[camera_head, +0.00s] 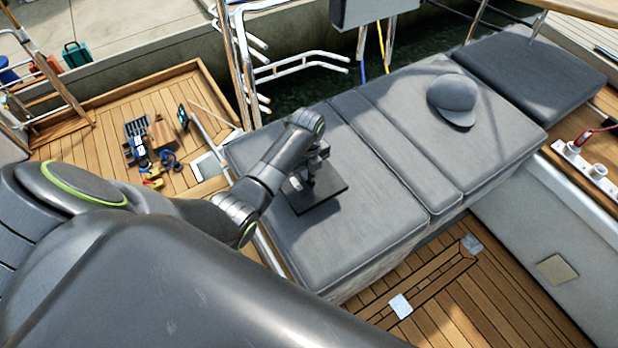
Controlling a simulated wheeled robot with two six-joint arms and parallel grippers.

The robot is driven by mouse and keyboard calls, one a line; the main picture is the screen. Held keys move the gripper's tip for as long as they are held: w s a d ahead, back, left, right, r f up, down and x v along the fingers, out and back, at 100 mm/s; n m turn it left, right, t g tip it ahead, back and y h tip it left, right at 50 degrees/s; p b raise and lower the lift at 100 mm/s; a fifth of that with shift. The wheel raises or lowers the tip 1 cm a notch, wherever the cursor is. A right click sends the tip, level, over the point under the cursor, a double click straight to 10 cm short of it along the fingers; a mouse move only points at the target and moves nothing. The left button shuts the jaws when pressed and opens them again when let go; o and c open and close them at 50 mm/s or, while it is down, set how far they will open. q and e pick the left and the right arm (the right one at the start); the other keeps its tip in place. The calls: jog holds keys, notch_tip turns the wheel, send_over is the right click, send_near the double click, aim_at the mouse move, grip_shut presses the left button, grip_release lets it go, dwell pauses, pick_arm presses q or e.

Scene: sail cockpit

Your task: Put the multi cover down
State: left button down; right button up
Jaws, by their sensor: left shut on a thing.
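The multi cover (325,190) looks like a flat, dark, square plate. It is at the near left part of the grey cockpit cushion (350,240), on it or just above it; I cannot tell which. My left gripper (305,182) is over the plate and shut on it. The fingertips are partly hidden by the wrist. My right gripper is not in view.
A grey cap (454,98) lies on the far part of the cushions. Tools and small items (150,150) lie on the wooden deck at left. Cushion around the plate is clear.

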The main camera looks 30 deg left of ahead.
pick_arm(q)
jog(key=shift+f, duration=2.05)
jog(key=shift+f, duration=0.15)
jog(key=c, duration=1.5)
grip_release()
jog(key=shift+r, duration=0.25)
notch_tip(320, 180, up, 12)
jog(key=shift+f, duration=0.1)
